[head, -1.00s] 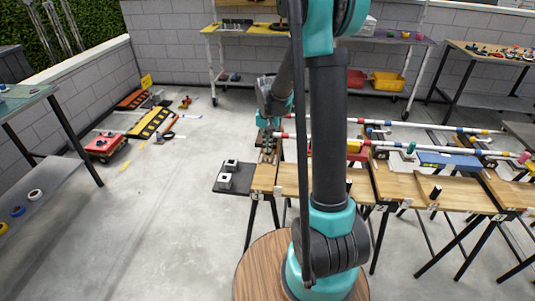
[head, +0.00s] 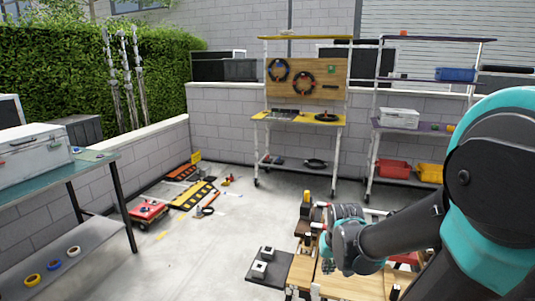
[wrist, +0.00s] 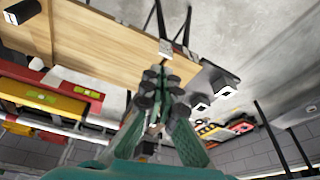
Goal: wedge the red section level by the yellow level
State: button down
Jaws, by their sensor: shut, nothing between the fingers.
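My gripper (wrist: 157,82) is shut and empty in the wrist view, its fingertips beside the edge of the wooden bench top (wrist: 105,35). In the head view my gripper (head: 328,262) is low right of centre, over the bench's left end. A red bar (wrist: 60,85) lies left of my gripper in the wrist view, with a yellow bar (wrist: 58,108), which looks like the yellow level, alongside it. Greenish vials show on both. My gripper is apart from them. In the head view my arm hides most of the bench.
A black tray (head: 268,281) with two pale blocks (head: 258,269) adjoins the bench's left end. A black peg (wrist: 22,12) stands on the bench. A red cart (head: 148,212) and ramps (head: 193,196) are on the floor at left. The floor between is clear.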

jog(key=shift+n+t, duration=0.3)
jog(key=shift+t, duration=0.1)
jog(key=s, duration=0.1)
jog(key=s+f, duration=0.1)
jog(key=s, duration=0.2)
jog(key=shift+s+d+f, duration=0.2)
jog(key=shift+d, duration=0.05)
